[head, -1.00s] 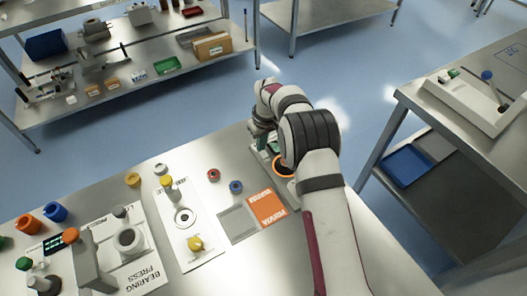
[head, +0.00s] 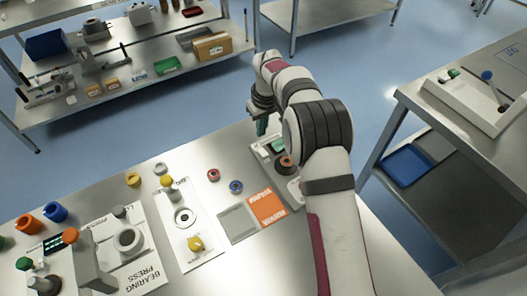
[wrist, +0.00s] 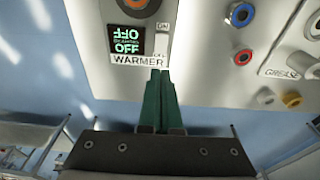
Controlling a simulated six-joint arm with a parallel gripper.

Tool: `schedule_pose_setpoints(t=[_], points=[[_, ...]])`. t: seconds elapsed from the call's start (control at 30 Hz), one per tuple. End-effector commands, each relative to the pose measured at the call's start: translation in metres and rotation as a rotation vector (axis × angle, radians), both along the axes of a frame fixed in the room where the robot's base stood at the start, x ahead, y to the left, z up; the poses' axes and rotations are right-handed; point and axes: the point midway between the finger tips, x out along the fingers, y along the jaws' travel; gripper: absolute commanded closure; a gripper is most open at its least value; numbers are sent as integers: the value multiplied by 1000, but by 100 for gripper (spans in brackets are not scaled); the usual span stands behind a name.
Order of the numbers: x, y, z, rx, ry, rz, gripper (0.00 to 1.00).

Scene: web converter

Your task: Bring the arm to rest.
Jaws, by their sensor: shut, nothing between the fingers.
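My gripper (head: 262,128) is at the far edge of the steel bench, above the far end of the warmer (head: 292,188). Its teal fingers (wrist: 160,78) are together with nothing between them. In the wrist view they lie over the edge of the warmer label (wrist: 138,60). The warmer display (wrist: 127,39) reads OFF, with a rocker switch (wrist: 161,46) beside it. My forearm covers part of the warmer in the head view.
An orange WARM mat (head: 267,208) and a grey pad (head: 238,223) lie left of the warmer. Red (head: 213,175) and blue (head: 236,187) rings stand nearby. The grease station (head: 190,250) and bearing press (head: 130,270) are further left. A side bench (head: 470,150) stands right.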

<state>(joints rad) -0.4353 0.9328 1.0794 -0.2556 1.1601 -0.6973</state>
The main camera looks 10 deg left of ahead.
Motion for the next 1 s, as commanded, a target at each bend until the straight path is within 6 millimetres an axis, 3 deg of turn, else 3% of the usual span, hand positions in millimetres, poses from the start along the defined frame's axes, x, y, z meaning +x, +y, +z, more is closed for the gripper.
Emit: schedule_pose_setpoints(t=[0.27,0.37,0.47,0.5,0.57,0.6,0.7,0.8,0.9,1.0], points=[[-1,-2,2,1,1,-7,100],[-13,-26,32,10,17,-99,100],[-58,-82,90,29,62,-318,100],[-86,-107,111,39,84,-425,100],[-135,-140,134,53,119,-584,100],[-170,-158,144,61,143,-689,100],[-255,-191,149,79,196,-926,100],[-320,-206,138,92,239,-1106,100],[-357,-210,125,99,265,-1212,100],[-371,-211,119,100,277,-1253,100]])
